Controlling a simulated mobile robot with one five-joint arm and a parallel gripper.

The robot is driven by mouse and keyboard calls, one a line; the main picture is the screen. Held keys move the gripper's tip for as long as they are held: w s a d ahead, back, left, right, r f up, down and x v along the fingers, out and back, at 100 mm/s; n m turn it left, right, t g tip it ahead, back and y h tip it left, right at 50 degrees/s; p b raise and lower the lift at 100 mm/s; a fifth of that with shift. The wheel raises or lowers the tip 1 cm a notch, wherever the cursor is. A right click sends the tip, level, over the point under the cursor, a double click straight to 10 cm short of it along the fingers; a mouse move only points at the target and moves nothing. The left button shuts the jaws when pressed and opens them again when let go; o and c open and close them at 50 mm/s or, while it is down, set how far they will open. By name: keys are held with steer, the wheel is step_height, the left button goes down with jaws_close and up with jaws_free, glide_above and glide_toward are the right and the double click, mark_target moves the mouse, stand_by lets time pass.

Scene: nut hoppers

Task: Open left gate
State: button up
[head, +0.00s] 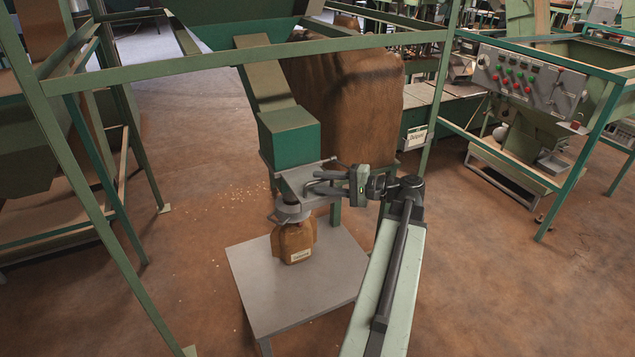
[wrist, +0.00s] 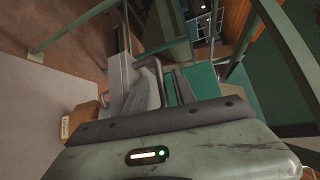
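The gate (head: 300,180) is a flat grey metal piece below the green hopper outlet box (head: 290,138). It also shows as a grey plate in the wrist view (wrist: 118,75). My gripper (head: 322,182) reaches in from the right at the gate's grey handle. In the wrist view my gripper (wrist: 160,88) has its dark fingers beside a curved grey bar. Whether the fingers are closed on that bar is unclear. A brown bag with a label (head: 293,242) stands upright under the outlet; its top is partly hidden by a grey ring.
The bag stands on a grey table (head: 258,290). Green frame posts (head: 85,190) and a crossbar surround the hopper. A big brown sack (head: 350,105) is behind the outlet. A control panel (head: 527,80) stands at right. Brown floor is open at the lower right.

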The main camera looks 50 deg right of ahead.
steer(key=v, duration=0.6)
steer(key=shift+p, duration=0.3)
